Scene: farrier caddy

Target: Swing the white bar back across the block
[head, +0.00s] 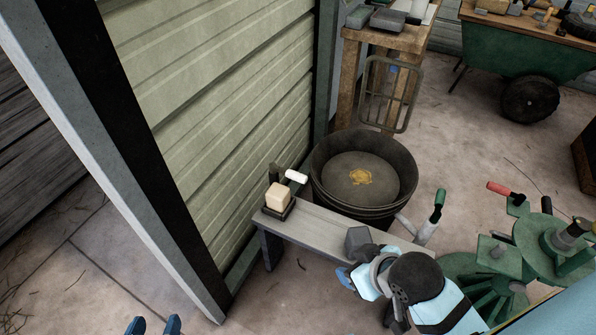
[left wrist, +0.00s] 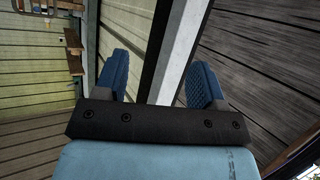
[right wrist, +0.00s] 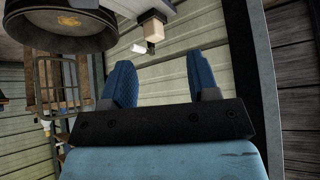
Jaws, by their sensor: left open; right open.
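A cream block (head: 278,195) sits in a dark holder at the far left end of a narrow grey bench. The short white bar (head: 297,176) sticks out to the right beside a dark upright behind the block, not across its top. The right wrist view also shows the block (right wrist: 154,32) and the white bar (right wrist: 138,47) beyond my right fingers. My right gripper (right wrist: 163,72) is open and empty; in the head view my own wrist partly hides it above the bench's near end. My left gripper (head: 154,326) is open and empty at the bottom edge, away from the bench.
A round black tub (head: 364,180) stands behind the bench. A metal post (head: 130,160) and ribbed wall rise at left. Green equipment (head: 550,245) with handles stands at right.

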